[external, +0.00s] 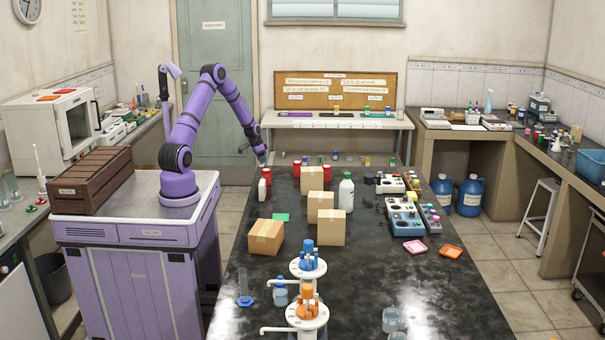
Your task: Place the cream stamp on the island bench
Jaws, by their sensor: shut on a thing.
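My gripper (262,157) is at the end of the purple arm, above the far left edge of the island bench. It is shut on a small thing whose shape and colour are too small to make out. I cannot pick out the cream stamp clearly anywhere in view. The island bench (372,285) has a dark, glossy top and fills the middle of the view.
Red-capped jars (268,174) and a small white bottle (262,190) stand just below my gripper. Cardboard boxes (266,237), a white bottle (346,192), grey devices (404,216) and dispensers (308,264) also stand on the bench. Its front right is mostly clear.

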